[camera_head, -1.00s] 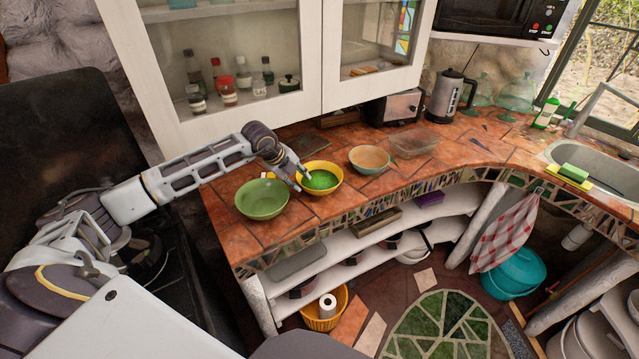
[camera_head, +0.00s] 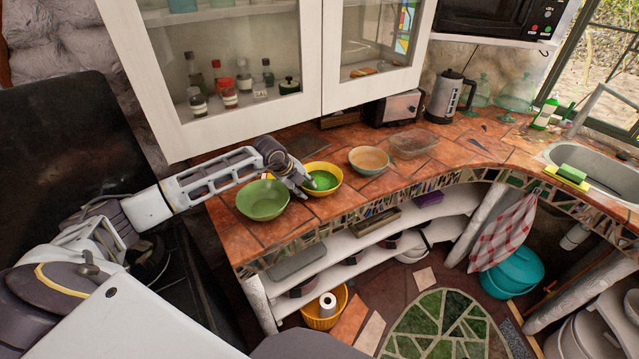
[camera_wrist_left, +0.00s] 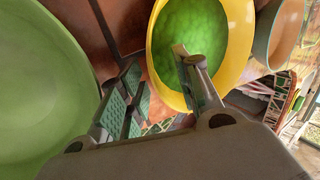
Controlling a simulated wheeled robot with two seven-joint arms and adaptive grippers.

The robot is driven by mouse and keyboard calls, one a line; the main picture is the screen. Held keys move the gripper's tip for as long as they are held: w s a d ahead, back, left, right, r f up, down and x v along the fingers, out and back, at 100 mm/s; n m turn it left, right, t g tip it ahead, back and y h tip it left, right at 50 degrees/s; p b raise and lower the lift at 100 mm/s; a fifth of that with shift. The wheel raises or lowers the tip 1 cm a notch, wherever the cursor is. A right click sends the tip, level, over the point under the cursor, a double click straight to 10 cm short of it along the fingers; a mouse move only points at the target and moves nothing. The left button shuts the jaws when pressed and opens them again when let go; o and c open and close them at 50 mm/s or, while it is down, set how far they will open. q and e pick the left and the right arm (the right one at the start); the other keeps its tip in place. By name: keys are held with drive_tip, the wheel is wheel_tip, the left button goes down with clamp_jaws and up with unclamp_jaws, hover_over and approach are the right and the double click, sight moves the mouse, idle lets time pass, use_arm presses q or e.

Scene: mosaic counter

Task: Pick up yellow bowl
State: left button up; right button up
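The yellow bowl (camera_head: 337,186) with a green inside stands on the tiled counter, between a green bowl (camera_head: 263,200) on its left and a smaller tan bowl (camera_head: 369,160) on its right. My left gripper (camera_head: 306,192) is at the yellow bowl's left rim. In the left wrist view, the yellow bowl (camera_wrist_left: 237,55) fills the upper middle. My left gripper (camera_wrist_left: 158,85) is open there, with one finger over the bowl's green inside and the other outside its rim. I cannot tell whether either finger touches the bowl. My right gripper is not in view.
The green bowl (camera_wrist_left: 40,85) is close beside the left finger in the wrist view. A glass dish (camera_head: 414,143), a toaster (camera_head: 397,108) and a kettle (camera_head: 450,97) stand farther back. A white cabinet (camera_head: 225,75) hangs above the counter. The counter's front edge is near the bowls.

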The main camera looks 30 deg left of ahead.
use_arm(q)
drive_tip(key=shift+w+d+f, duration=0.1)
drive_tip(key=shift+w+f, duration=0.2)
drive_tip(key=shift+f, duration=0.3)
clamp_jaws()
